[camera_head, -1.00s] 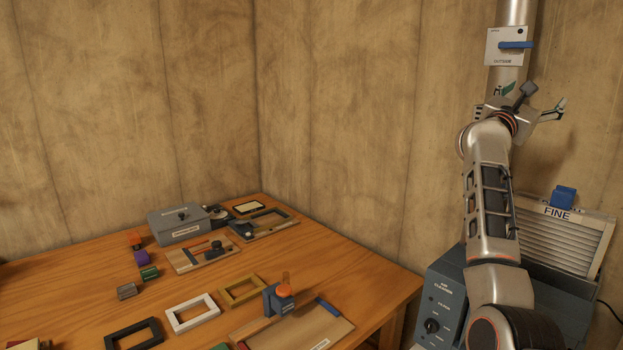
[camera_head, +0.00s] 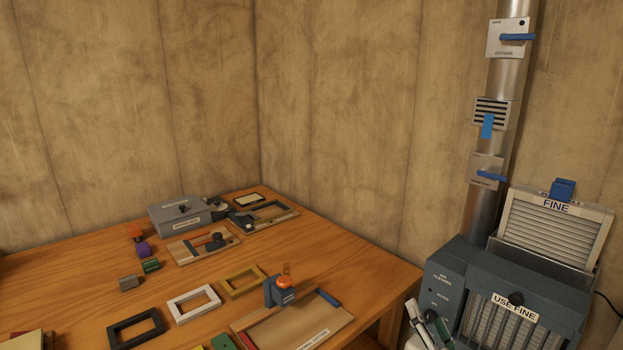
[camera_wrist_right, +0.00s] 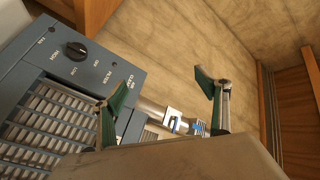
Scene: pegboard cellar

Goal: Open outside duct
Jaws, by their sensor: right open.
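The outside duct plate (camera_head: 506,48) is a pale square labelled OUTSIDE, high on the metal duct pipe (camera_head: 502,78). Its blue lever (camera_head: 517,37) lies level, pointing right. My right gripper (camera_head: 427,318) is low at the bottom of the head view, beside the air cleaner's left front and far below the plate. In the right wrist view, its green-padded fingers (camera_wrist_right: 156,92) are spread with nothing between them. The pipe and blue levers appear small beyond them. My left gripper is not in view.
Below the outside plate, the pipe carries a louvred vent (camera_head: 491,112) with a blue tab and another plate with a blue lever (camera_head: 491,175). The air cleaner (camera_head: 447,283) stands underneath, with a FINE filter panel (camera_head: 557,228) behind. A wooden table (camera_head: 335,262) with frames and boxes fills the left.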

